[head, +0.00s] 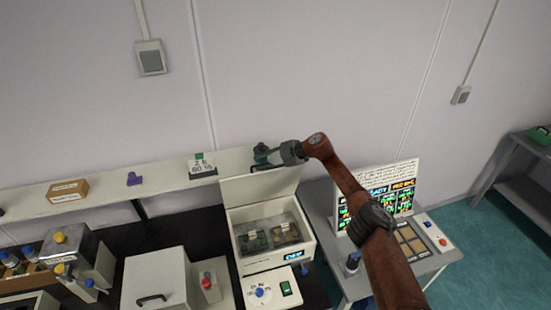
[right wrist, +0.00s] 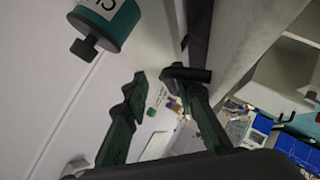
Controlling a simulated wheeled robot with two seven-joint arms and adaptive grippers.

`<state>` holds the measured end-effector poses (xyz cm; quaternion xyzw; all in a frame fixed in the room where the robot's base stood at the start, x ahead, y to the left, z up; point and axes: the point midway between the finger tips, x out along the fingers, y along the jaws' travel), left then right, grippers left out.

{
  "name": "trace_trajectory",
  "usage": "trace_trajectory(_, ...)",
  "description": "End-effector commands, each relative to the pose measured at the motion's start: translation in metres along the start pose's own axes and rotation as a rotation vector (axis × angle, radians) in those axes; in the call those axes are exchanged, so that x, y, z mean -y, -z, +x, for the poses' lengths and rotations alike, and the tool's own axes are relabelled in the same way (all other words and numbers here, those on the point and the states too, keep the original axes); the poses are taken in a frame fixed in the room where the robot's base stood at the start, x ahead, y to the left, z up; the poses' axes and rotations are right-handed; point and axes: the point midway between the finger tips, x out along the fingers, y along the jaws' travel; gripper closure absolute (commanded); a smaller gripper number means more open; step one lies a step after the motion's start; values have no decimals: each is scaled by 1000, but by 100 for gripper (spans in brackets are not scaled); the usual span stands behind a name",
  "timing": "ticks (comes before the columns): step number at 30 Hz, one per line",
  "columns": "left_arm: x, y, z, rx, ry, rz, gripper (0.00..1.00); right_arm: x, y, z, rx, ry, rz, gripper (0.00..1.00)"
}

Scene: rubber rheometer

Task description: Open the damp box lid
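The damp box, which I take to be the cream box (head: 272,262) with a small blue display on its front, stands at the centre of the head view. Its lid (head: 262,186) stands raised at the back, and green and tan pieces show inside. My right gripper (head: 266,155) is above the lid's top edge; I cannot tell whether it touches it. In the right wrist view its two dark green fingers (right wrist: 156,84) are apart with nothing clearly between them. My left gripper is not in view.
A shelf (head: 110,190) along the wall holds a brown box (head: 68,190), a purple item (head: 134,179) and a sign (head: 201,166). A panel with lit displays (head: 405,178) stands at right. A grey box with a handle (head: 158,280) is left of the damp box.

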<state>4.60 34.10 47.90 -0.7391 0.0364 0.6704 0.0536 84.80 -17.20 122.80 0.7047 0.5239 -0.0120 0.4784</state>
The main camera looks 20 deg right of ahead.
Motion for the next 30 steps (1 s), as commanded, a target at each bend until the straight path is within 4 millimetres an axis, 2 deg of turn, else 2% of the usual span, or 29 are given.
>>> trace_trajectory(1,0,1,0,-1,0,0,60,-1,-6,-11,9,-6,3,75)
trace_trajectory(9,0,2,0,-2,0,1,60,-2,-6,-74,13,-11,0,75)
trace_trajectory(15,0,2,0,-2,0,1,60,-2,-1,-103,5,-6,-4,75)
trace_trajectory(22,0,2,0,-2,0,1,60,-2,1,-118,1,-4,-4,75)
trace_trajectory(30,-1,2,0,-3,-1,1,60,-2,1,-119,0,-4,-4,75)
